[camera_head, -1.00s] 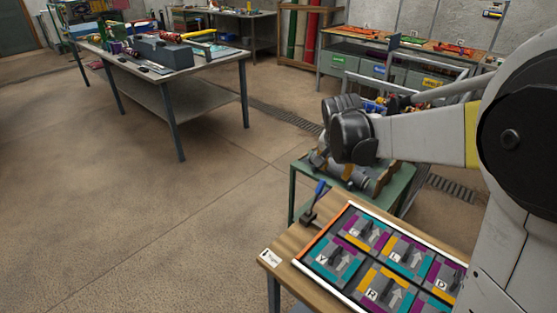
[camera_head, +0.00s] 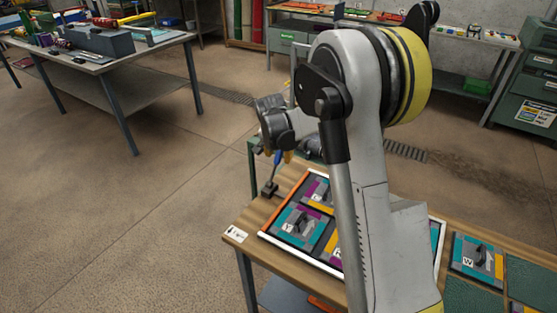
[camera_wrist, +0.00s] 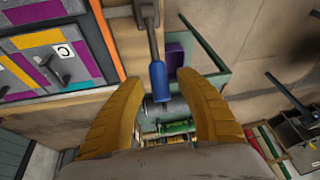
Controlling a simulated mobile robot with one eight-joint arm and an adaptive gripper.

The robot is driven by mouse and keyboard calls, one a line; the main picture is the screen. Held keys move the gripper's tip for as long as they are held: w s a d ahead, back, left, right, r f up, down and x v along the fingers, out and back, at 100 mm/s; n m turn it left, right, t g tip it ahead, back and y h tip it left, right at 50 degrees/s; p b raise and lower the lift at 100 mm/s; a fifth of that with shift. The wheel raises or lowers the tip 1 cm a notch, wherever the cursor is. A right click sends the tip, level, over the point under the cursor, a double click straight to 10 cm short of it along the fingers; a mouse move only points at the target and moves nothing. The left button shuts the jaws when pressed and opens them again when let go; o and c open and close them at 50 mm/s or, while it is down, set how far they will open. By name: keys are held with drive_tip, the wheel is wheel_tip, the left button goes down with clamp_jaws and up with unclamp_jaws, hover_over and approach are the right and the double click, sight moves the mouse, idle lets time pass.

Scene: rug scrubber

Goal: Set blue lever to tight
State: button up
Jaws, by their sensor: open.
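The blue lever (camera_head: 277,159) stands at the left end of the wooden bench (camera_head: 262,212), on a dark base, its handle tilted slightly. My gripper (camera_head: 272,153) is at the lever's handle and partly covers it. In the wrist view the blue handle (camera_wrist: 157,83) lies between the two yellow fingertips of my open gripper (camera_wrist: 161,82), with a gap on both sides. Its grey shaft runs up to the base on the bench edge. A small white label (camera_head: 236,234) is at the bench's front left corner; its text is too small to read.
A framed board (camera_head: 297,229) with coloured panels lies beside the lever; my arm covers part of it. A green-framed stand (camera_head: 254,165) is behind the lever. A grey table (camera_head: 120,75) stands at the far left, with open floor between.

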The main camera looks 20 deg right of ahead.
drive_tip(key=shift+w+f, duration=0.1)
drive_tip(key=shift+f, duration=0.15)
clamp_jaws()
